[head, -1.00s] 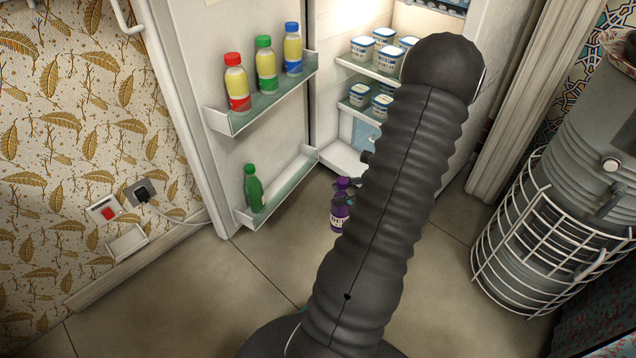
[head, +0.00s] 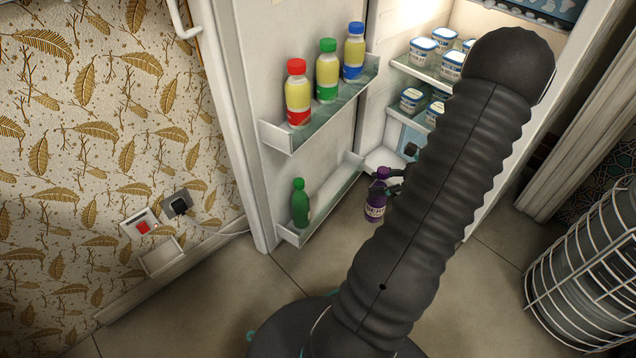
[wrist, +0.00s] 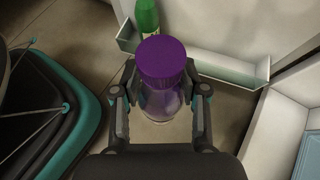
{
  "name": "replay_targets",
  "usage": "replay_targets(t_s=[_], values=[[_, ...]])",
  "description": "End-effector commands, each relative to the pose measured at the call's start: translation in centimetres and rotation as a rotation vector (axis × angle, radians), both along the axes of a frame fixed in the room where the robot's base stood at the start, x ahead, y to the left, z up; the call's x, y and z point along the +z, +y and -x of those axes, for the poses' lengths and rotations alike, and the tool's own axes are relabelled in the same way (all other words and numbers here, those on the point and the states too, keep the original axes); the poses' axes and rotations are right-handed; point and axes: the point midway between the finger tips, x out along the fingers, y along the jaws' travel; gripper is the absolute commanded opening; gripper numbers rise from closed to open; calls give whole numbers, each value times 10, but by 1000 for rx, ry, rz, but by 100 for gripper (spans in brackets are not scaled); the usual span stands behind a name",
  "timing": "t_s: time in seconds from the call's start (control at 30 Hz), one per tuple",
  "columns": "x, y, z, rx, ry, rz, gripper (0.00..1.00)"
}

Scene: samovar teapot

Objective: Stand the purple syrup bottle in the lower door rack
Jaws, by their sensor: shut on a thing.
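The purple syrup bottle (head: 375,206) is upright in my gripper (head: 384,188), to the right of the lower door rack (head: 322,205). In the wrist view the bottle's purple cap (wrist: 162,62) is between the two fingers of my gripper (wrist: 161,95), which are shut on the bottle. The lower door rack (wrist: 225,68) lies beyond the bottle there, and the bottle is outside it. A green bottle (head: 300,203) stands at the near left end of the rack; it also shows in the wrist view (wrist: 147,18). My arm hides part of the fridge and floor.
The upper door rack (head: 270,140) holds bottles with red, green and blue caps. White tubs (head: 422,48) stand on the fridge shelves. The lower rack is clear beyond the green bottle. A wire cage (head: 590,270) stands at the right.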

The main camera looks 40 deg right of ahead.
Motion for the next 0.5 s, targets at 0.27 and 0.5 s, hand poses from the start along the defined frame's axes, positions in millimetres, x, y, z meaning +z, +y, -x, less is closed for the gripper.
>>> replay_targets(t_s=[0.27,0.5], values=[[0,15,-53,-7,-1,0,0],[0,30,-104,-9,-1,0,0]])
